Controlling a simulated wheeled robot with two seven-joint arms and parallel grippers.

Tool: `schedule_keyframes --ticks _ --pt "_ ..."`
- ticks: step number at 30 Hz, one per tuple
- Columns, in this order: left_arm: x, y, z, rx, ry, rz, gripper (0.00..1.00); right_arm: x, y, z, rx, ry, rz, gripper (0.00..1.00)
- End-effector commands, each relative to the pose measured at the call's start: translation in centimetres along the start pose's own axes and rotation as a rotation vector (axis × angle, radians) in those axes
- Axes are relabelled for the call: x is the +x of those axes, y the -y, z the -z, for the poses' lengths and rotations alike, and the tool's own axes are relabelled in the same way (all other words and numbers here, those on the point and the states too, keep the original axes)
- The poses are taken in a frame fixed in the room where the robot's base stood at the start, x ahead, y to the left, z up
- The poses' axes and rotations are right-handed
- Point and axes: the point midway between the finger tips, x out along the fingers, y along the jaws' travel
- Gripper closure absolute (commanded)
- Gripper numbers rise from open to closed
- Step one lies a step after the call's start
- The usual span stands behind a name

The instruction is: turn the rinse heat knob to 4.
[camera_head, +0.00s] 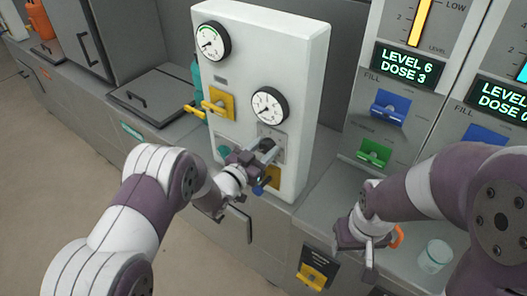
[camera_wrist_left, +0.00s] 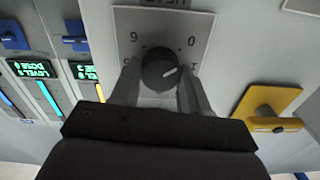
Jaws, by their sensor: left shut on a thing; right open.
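The knob (camera_wrist_left: 160,72) is dark and round with a white pointer line. It sits on a grey square plate (camera_wrist_left: 205,22) marked with digits, 9 and 0 near the top. The pointer line aims right and slightly up, near what looks like the 1. The label above is cut off. My left gripper (camera_wrist_left: 158,85) is shut around the knob, one finger on each side. In the head view my left gripper (camera_head: 264,152) is at the white panel (camera_head: 240,60) and mostly hides the knob. My right gripper (camera_head: 360,240) is open and empty above the right-hand counter.
Two round gauges (camera_head: 269,105) are on the panel above the knob. Yellow handles (camera_wrist_left: 275,120) are close by. A glass jar (camera_head: 435,256) and an orange object (camera_head: 397,236) are near my right gripper. Dispensers with blue and green levers (camera_head: 374,152) stand at the right.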

Motion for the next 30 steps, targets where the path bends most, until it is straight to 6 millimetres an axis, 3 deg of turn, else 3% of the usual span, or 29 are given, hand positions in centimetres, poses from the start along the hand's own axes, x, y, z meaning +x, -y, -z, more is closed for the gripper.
schedule_keyframes --ticks 17,30 --pt "0.0 -0.3 -0.7 0.521 -0.004 0.002 0.85 7.0 0.0 -0.8 0.000 0.000 0.000 0.51" --pt "0.0 -0.4 -1.0 0.941 -0.004 0.002 0.85 13.4 0.0 -1.6 0.000 0.000 0.000 0.51"
